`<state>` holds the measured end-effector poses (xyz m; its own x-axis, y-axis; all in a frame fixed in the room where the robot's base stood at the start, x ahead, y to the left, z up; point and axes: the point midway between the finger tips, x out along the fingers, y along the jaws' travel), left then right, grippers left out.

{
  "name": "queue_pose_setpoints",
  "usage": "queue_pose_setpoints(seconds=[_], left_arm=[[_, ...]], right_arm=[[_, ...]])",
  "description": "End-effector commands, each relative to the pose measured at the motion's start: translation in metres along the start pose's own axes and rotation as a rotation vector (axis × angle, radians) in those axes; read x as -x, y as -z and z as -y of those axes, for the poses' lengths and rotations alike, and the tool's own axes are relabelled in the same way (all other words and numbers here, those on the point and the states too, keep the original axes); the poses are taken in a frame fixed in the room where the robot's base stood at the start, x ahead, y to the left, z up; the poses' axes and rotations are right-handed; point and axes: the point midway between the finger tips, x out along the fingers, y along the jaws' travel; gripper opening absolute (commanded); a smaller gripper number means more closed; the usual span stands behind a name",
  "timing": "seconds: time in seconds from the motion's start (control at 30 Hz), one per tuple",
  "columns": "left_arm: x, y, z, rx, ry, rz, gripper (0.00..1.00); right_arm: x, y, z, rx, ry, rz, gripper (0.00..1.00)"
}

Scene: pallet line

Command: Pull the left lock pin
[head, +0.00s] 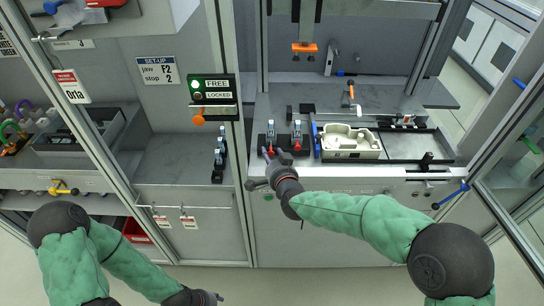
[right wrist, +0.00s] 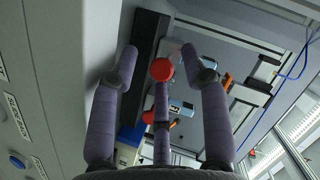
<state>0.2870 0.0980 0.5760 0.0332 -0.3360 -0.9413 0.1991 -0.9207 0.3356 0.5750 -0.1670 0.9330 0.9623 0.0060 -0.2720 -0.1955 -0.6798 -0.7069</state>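Two grey upright devices with red parts stand side by side on the bench edge in the head view. The left one shows a red knob (head: 268,153), and the right one (head: 297,137) is beside it; I take the knobs to be the lock pins. My right gripper (head: 268,164) is at the left device, with its purple fingers spread. In the right wrist view a round red knob (right wrist: 162,70) shows between the open fingers, with a second red part (right wrist: 149,117) behind a finger. Contact cannot be told. My left gripper (head: 210,297) is low at the bottom edge, partly cut off.
A beige moulded part (head: 350,143) sits in a dark-railed fixture right of the devices. A FREE/LOCKED panel (head: 212,89) with its green lamp lit hangs on the post. An orange-handled tool (head: 351,91) lies behind. The left bench (head: 175,165) is mostly clear.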

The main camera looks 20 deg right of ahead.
Motion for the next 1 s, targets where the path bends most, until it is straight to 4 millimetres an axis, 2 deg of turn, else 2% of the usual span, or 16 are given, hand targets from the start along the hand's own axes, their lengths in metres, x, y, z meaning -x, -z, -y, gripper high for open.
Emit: queue_pose_setpoints(seconds=[0.27,0.8,1.0], left_arm=[[0.000,0.000,0.000,0.000,0.000,-0.001,0.40],[0.000,0.000,0.000,0.000,0.000,0.000,0.40],[0.000,0.000,0.000,0.000,0.000,0.000,0.40]], right_arm=[[0.007,0.001,0.000,0.000,0.000,-0.002,0.46],[0.088,0.001,0.001,-0.001,0.002,-0.002,0.46],[0.110,0.001,0.000,-0.001,0.001,-0.001,0.46]])
